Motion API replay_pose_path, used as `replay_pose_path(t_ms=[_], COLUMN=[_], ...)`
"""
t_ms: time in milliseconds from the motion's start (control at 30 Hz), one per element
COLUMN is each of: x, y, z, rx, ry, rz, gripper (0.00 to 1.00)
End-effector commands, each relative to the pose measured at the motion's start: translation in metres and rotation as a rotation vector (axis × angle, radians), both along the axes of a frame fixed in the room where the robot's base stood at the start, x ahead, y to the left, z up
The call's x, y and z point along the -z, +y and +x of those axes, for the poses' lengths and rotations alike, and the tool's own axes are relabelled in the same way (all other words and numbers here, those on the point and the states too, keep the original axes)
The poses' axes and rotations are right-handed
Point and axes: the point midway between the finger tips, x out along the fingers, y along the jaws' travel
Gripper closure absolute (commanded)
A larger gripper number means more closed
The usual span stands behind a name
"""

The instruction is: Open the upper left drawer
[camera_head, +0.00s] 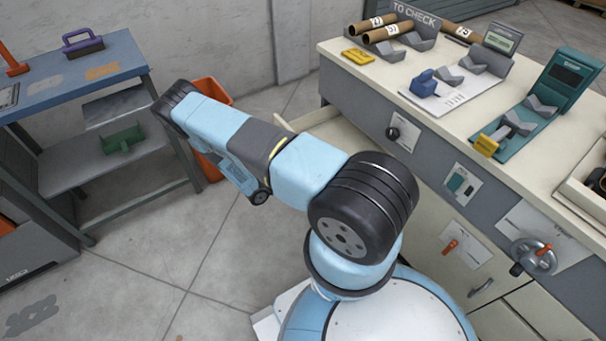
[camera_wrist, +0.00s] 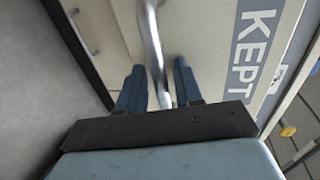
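The upper left drawer (camera_head: 345,140) is a cream drawer under the left end of the workbench in the head view. It stands pulled out from the bench, and my arm hides much of it. In the wrist view a curved metal handle (camera_wrist: 152,40) stands on a cream front marked KEPT. My gripper (camera_wrist: 160,75) has its two dark blue fingers apart, one on each side of this handle. A narrow gap shows beside the bar, so the fingers do not look closed on it. The gripper is hidden in the head view.
The workbench top (camera_head: 345,50) holds cardboard tubes (camera_head: 390,32), a blue block (camera_head: 424,84) and a teal stand (camera_head: 545,105). A crank wheel (camera_head: 533,257) sticks out at the lower right. A blue side table (camera_head: 75,70) and an orange bin (camera_head: 212,90) stand left; grey floor lies between.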

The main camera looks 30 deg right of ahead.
Motion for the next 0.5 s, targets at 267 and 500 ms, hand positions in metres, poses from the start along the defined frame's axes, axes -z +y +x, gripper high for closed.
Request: replay_pose_path(t_ms=[267,500], x=[-0.003,-0.011], y=[0.01,0.051], z=[0.002,-0.001], rx=[-0.004,-0.004], ry=[-0.003,-0.004], rz=[0.0,0.001], gripper=[0.65,0.65])
